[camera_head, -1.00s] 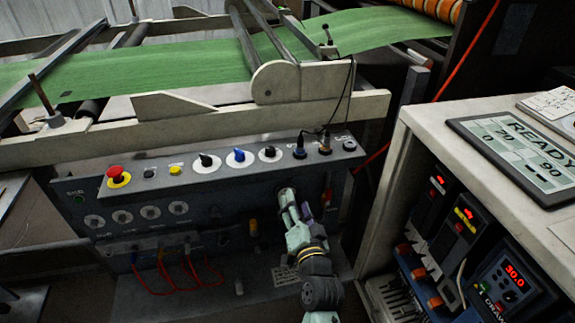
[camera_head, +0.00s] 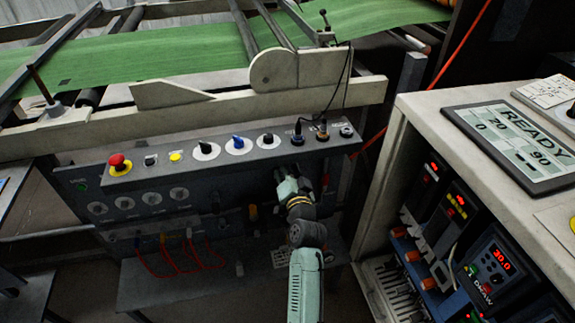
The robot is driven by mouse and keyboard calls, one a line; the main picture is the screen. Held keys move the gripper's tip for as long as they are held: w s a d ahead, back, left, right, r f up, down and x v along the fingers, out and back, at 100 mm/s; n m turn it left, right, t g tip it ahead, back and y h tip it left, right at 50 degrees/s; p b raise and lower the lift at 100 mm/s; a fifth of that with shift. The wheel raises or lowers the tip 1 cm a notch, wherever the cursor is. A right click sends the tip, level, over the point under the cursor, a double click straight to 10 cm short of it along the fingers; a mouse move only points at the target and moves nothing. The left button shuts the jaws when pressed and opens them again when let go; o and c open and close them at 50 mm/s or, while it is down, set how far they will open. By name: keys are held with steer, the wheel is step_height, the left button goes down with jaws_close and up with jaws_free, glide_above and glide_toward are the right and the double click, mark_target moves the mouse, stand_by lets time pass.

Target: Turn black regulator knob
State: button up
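The control panel (camera_head: 225,170) runs along the machine under the green sheet. Its top face carries a black knob on a white dial (camera_head: 206,149), a blue knob on a white dial (camera_head: 238,143) and a second black knob on a white dial (camera_head: 268,140). A dark knob-like part (camera_head: 216,208) is on the front face, small and unclear. I cannot tell which is the regulator knob. My gripper (camera_head: 281,178) is at the front face, below and right of the second black dial. Its fingertips are largely hidden by its own body, so opening and contact are unclear.
A red stop button (camera_head: 118,163) and a yellow button (camera_head: 175,156) are at the panel's left. Red cables (camera_head: 180,262) hang below. A white cabinet (camera_head: 425,118) with a display (camera_head: 515,145) stands close on the right of my arm.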

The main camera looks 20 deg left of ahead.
jaws_close()
stand_by(0.4)
steer(key=shift+f+b, duration=0.15)
steer(key=shift+b, duration=0.3)
steer(key=shift+n+y+b, duration=0.3)
steer(key=shift+n+b, duration=3.4)
steer(key=shift+b, duration=0.55)
jaws_free()
